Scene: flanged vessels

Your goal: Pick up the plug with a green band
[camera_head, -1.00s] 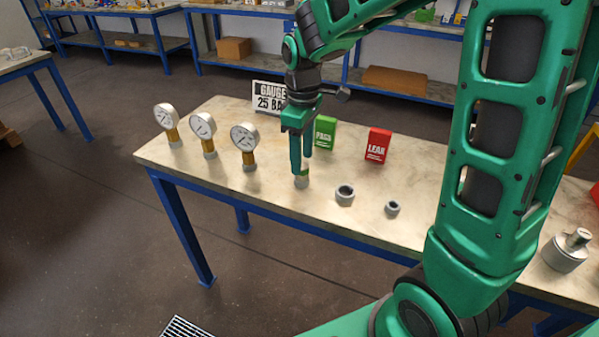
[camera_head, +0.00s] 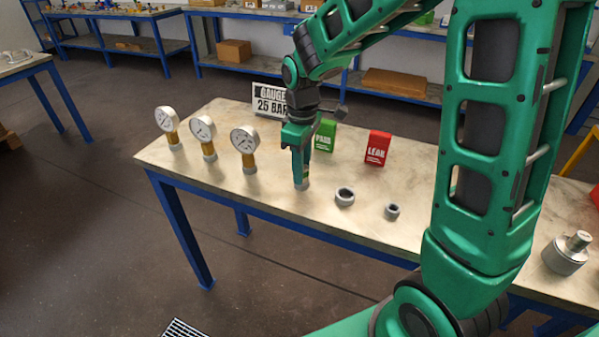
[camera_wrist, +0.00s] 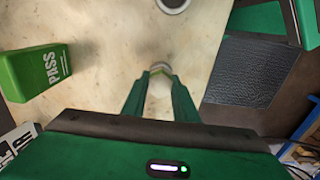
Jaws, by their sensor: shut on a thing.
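The plug with a green band (camera_wrist: 160,70) is between my fingertips in the wrist view, where its grey end and a thin green band show. In the head view its grey lower part (camera_head: 302,185) shows under my fingers, at or very near the table top. My gripper (camera_head: 301,178) points down and is shut on the plug. In the wrist view my gripper's two green fingers (camera_wrist: 160,80) press on the plug from both sides. The fingers hide much of the plug in the head view.
Gauges (camera_head: 245,146) stand left of my gripper on the table (camera_head: 240,190). A green PASS block (camera_head: 325,135) and red LEAK block (camera_head: 377,148) stand behind. Two grey rings (camera_head: 345,197) (camera_head: 392,211) lie to the right. A metal vessel (camera_head: 567,253) stands far right.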

